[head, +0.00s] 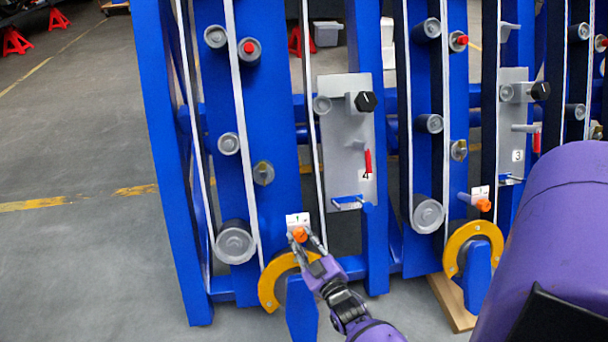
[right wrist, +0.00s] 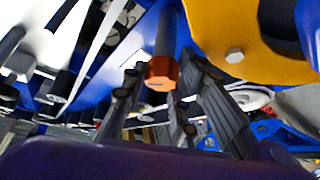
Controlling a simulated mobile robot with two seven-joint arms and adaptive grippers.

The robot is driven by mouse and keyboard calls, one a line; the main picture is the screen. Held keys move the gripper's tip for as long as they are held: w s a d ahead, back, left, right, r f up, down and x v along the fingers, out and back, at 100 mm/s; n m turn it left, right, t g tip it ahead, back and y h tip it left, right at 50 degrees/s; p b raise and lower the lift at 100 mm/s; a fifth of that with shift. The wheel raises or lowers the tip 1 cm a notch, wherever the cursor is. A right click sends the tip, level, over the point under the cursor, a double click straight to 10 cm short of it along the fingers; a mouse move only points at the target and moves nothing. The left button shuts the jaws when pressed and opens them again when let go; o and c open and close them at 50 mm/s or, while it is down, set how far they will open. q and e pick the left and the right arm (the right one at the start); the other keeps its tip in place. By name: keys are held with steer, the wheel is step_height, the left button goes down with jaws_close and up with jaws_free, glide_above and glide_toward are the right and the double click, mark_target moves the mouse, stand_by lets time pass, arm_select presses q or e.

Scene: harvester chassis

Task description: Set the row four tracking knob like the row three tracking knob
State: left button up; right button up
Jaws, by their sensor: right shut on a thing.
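The row four tracking knob (head: 299,235) is orange and sits low on the left row unit, under a small white marked label. My right gripper (head: 307,243) reaches up to it from below, its fingers on either side of the knob. In the right wrist view the orange knob (right wrist: 162,72) sits at the end of a grey shaft, between the gripper's fingers (right wrist: 163,85). The row three tracking knob (head: 483,205) is also orange, on the row unit to the right, beside its own white label. The exact settings are too small to read. My left gripper is not in view.
A yellow ring guard (head: 270,285) stands just below and beside the row four knob, with another (head: 457,248) at row three. Grey plates marked 4 (head: 345,135) and 3 (head: 513,125) carry black knobs and red handles. Open floor (head: 90,250) lies left.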

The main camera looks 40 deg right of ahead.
steer(key=shift+d+r+m+h, duration=0.25)
steer(key=shift+d+m+h, duration=0.05)
steer(key=shift+d+h, duration=0.1)
steer(key=o, duration=1)
steer(key=shift+a+f, duration=0.1)
steer(key=shift+a, duration=0.05)
steer(key=shift+s+a+f, duration=0.1)
steer(key=shift+s+a, duration=0.05)
steer(key=shift+s, duration=0.15)
steer(key=v, duration=0.7)
